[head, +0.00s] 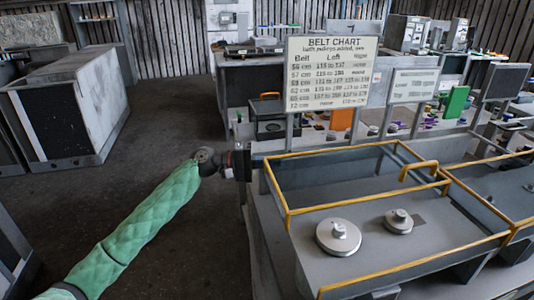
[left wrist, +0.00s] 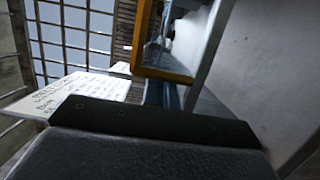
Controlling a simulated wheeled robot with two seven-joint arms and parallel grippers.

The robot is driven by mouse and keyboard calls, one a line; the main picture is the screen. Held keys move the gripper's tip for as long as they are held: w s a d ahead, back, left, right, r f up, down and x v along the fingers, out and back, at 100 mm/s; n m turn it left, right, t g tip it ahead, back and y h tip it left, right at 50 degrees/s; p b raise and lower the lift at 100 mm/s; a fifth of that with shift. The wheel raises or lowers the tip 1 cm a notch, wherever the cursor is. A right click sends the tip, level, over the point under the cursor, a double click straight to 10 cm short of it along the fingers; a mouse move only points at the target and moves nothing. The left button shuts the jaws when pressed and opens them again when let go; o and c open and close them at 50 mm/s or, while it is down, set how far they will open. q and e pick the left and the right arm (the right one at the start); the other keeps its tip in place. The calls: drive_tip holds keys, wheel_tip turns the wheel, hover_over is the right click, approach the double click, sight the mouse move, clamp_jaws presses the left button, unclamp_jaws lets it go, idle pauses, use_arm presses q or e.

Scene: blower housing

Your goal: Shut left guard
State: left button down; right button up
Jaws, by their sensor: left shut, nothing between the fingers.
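The left guard (head: 370,202) is a yellow-edged frame with a yellow handle (head: 419,168), on a grey housing (head: 300,270) in the head view. Two round metal pulleys (head: 338,237) show in the front part of its bay. I cannot tell from this view how far the guard is swung. My left gripper (head: 243,163) is shut and empty, just left of the frame's far left corner; I cannot tell if it touches. In the left wrist view a yellow frame corner (left wrist: 162,74) shows beyond the dark gripper body (left wrist: 150,125). My right gripper is not in view.
A second yellow-edged bay (head: 505,185) adjoins on the right. A belt chart sign (head: 331,72) and a smaller sign (head: 414,85) stand behind the housing. A bench with small parts (head: 365,130) is beyond. Open floor (head: 150,125) lies left, with a grey cabinet (head: 70,105).

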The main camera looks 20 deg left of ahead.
sight(279, 201)
use_arm(q)
drive_tip(key=s+d, duration=0.3)
drive_tip(key=s, duration=0.1)
drive_tip(key=s+d+p, duration=0.1)
drive_tip(key=s+d, duration=0.2)
drive_tip(key=s, duration=0.2)
drive_tip(key=s+d+p, duration=0.1)
drive_tip(key=s+d, duration=0.2)
drive_tip(key=s, duration=0.2)
drive_tip(key=shift+d, duration=0.2)
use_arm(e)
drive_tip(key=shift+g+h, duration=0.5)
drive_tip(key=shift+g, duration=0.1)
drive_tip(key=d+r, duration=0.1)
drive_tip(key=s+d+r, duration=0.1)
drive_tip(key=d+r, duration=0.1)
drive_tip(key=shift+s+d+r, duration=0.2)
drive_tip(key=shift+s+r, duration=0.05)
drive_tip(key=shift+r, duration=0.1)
